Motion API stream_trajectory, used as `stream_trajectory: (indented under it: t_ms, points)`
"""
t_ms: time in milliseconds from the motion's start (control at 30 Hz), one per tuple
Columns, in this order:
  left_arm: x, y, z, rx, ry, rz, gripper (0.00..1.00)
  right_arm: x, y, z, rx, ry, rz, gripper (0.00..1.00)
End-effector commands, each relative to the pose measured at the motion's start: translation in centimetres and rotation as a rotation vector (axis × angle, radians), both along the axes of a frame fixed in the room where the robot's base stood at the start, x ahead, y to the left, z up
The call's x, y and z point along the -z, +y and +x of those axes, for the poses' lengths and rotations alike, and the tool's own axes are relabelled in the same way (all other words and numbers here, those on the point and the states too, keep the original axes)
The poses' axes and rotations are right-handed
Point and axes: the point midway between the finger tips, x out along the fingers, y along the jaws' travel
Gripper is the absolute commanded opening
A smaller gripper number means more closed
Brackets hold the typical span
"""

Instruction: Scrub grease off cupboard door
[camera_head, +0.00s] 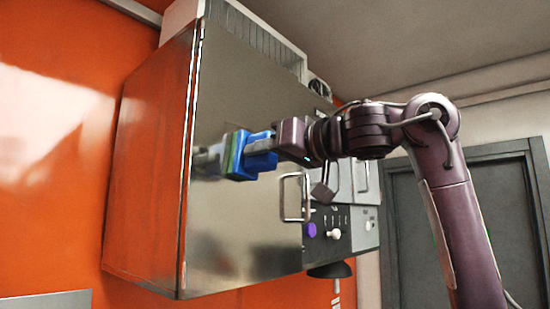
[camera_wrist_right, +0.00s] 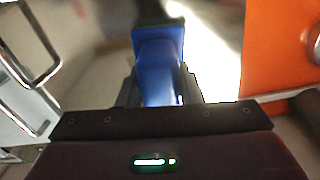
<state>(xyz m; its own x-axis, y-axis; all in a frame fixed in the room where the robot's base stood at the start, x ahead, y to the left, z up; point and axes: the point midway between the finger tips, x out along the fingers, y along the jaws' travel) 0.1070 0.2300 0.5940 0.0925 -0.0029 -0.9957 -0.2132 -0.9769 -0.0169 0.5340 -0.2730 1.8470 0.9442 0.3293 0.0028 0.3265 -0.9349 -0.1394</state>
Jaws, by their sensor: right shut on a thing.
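The steel cupboard door (camera_head: 232,85) stands upright in the head view, its bare face shiny and mirror-like. A long bar handle (camera_head: 282,200) is on its right part; a bar handle also shows at the left in the right wrist view (camera_wrist_right: 45,70). My right gripper (camera_head: 268,150) is shut on a blue scrubber (camera_head: 240,165) with a green layer. The scrubber is at the door's face, left of the handle, with its reflection beside it. I cannot tell whether it touches. The blue scrubber stands between the fingers in the right wrist view (camera_wrist_right: 158,70). I cannot make out any grease.
A panel with a purple knob (camera_head: 311,230) and a pale knob (camera_head: 334,234) is right of the door. The orange wall (camera_head: 60,190) lies left and behind. A grey door (camera_head: 450,230) is at the right. The door's lower left face is clear.

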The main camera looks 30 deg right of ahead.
Motion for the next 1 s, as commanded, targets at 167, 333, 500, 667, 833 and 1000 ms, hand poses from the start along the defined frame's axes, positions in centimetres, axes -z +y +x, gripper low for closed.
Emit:
stream_trajectory:
  t_ms: [167,333,500,667,833,1000]
  points:
    - [0.2,0.0,0.0,0.0,0.0,0.0,0.36,0.1,0.9,-0.3,-0.004,0.0,-0.002,0.14]
    - [0.6,0.0,0.0,0.0,0.0,0.0,0.36,0.1,2.2,-0.8,-0.003,0.0,-0.003,0.14]
    - [0.9,0.0,0.0,0.0,0.0,0.0,0.36,0.0,3.5,-1.3,-0.004,-0.001,-0.002,0.14]
    - [0.5,0.0,0.0,0.0,0.0,0.0,0.36,-0.4,3.6,-1.4,-0.002,-0.001,-0.001,0.14]
    - [-0.8,0.0,0.0,0.0,0.0,0.0,0.36,-1.8,3.5,-1.4,-0.001,0.0,0.0,0.14]
    - [-1.6,0.0,0.0,0.0,0.0,0.0,0.36,-2.7,3.5,-1.3,-0.001,0.0,0.001,0.14]
